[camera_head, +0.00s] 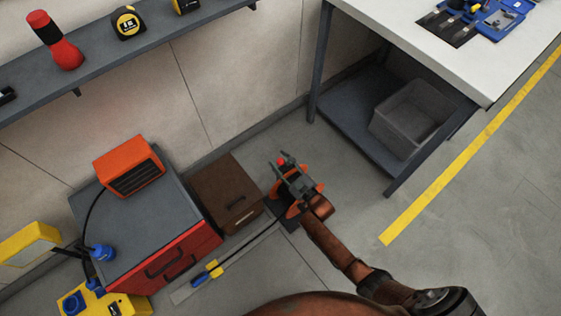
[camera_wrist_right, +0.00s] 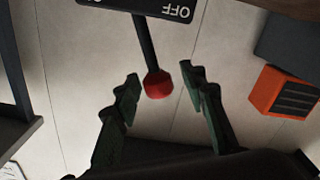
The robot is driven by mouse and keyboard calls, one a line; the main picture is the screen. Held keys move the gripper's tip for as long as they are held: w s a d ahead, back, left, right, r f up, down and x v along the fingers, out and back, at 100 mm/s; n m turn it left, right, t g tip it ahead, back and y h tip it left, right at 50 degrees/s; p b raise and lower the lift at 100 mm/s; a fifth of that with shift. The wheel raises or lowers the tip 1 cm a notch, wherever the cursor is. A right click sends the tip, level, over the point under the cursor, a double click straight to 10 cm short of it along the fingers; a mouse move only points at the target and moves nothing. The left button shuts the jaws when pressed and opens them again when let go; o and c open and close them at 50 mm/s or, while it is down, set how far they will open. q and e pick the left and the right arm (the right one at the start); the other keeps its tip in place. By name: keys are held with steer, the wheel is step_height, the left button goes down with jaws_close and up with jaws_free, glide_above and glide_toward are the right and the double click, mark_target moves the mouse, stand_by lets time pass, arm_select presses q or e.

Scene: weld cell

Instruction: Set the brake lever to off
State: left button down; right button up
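The brake lever (camera_wrist_right: 146,45) shows in the right wrist view as a black rod with a red knob (camera_wrist_right: 158,84) at its end. The rod comes from a black plate (camera_wrist_right: 120,5) that reads OFF upside down near its right end; the plate's left part is cut off. My right gripper (camera_wrist_right: 160,79) is open, with one green finger on each side of the knob and gaps between. In the head view a small red knob (camera_head: 281,161) shows at the tips of my right gripper (camera_head: 283,164), and the plate cannot be made out. My left gripper is not in view.
A brown box (camera_head: 225,192) and a grey-topped red cabinet (camera_head: 195,250) with an orange heater (camera_head: 129,166) stand left of the right gripper. A workbench (camera_head: 460,60) with a grey bin (camera_head: 410,115) below stands right. A wall shelf (camera_head: 95,58) is upper left. Floor beyond the yellow line is clear.

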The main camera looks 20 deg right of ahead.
steer(key=v, duration=1.2)
